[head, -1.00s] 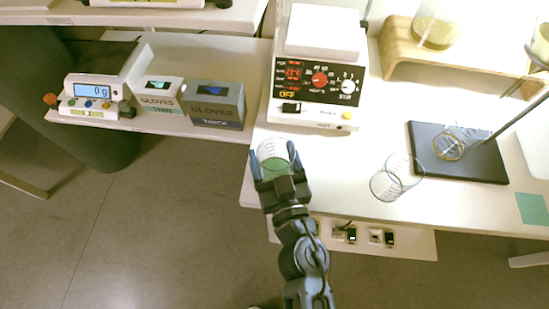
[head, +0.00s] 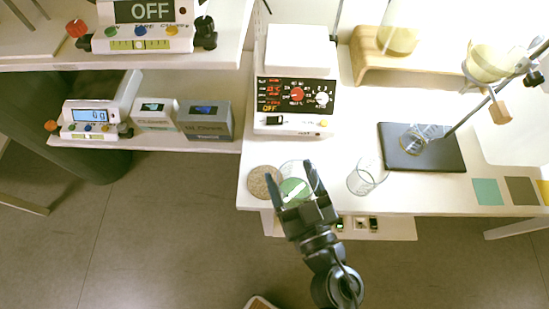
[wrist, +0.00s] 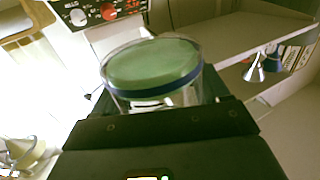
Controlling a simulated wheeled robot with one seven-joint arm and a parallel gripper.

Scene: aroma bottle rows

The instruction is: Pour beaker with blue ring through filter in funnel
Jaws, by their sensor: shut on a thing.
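A clear beaker (head: 297,186) with green contents is held between the fingers of my gripper (head: 293,188), near the front left corner of the white bench. In the wrist view the beaker (wrist: 155,72) looks upright, with a blue ring (wrist: 190,94) around its wall. The funnel (head: 490,62) with a pale, filter-like lining hangs on a rod stand at the upper right, far from my gripper. Below it a clear glass vessel (head: 414,137) stands on the dark stand base (head: 440,157).
A round cork mat (head: 263,182) lies left of the held beaker. An empty beaker (head: 364,181) stands to its right. A hotplate device (head: 294,100) is behind. A wooden stand (head: 366,62) holds a flask (head: 398,40). Bench space between the empty beaker and device is clear.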

